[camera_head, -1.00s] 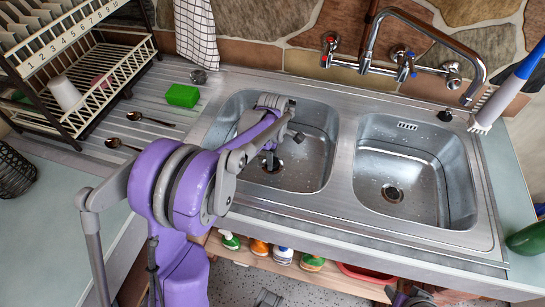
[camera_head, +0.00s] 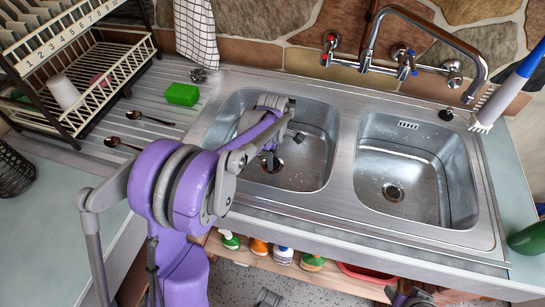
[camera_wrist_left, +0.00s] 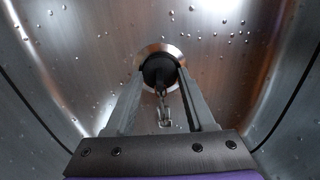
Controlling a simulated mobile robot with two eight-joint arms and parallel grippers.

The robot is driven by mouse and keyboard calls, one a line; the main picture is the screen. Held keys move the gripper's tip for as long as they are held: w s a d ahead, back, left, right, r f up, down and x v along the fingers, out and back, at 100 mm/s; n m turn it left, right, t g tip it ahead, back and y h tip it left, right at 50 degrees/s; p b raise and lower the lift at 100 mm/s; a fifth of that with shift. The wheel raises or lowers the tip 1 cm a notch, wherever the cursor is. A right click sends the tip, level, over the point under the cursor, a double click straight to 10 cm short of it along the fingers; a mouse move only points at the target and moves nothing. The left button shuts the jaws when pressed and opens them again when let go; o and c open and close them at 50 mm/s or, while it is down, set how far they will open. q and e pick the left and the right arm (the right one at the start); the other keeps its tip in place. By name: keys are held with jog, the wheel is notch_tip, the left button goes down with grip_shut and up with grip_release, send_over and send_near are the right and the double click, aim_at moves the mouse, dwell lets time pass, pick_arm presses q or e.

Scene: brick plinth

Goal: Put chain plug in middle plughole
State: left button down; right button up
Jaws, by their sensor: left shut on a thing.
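The black chain plug (camera_wrist_left: 159,70) is between the fingertips of my left gripper (camera_wrist_left: 161,80) in the left wrist view. Its metal chain (camera_wrist_left: 163,105) trails toward the camera between the fingers. My left gripper is shut on the plug. The plug overlaps the round copper-coloured plughole rim (camera_wrist_left: 150,50) in the basin floor; I cannot tell whether it is seated or just above. In the head view my left arm reaches into the left basin (camera_head: 312,150), over its plughole (camera_head: 271,166). A part of my right arm shows at the bottom edge; its fingers are not clear.
The right basin (camera_head: 425,165) is empty, with its open plughole (camera_head: 393,192). A tap (camera_head: 420,22) rises behind the basins. A green sponge (camera_head: 182,94), two spoons and a dish rack (camera_head: 110,85) are on the left. A brush (camera_head: 505,95) is at the right.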

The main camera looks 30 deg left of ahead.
pick_arm(q)
jog(key=shift+f, duration=0.15)
jog(key=shift+c, duration=0.9)
grip_release()
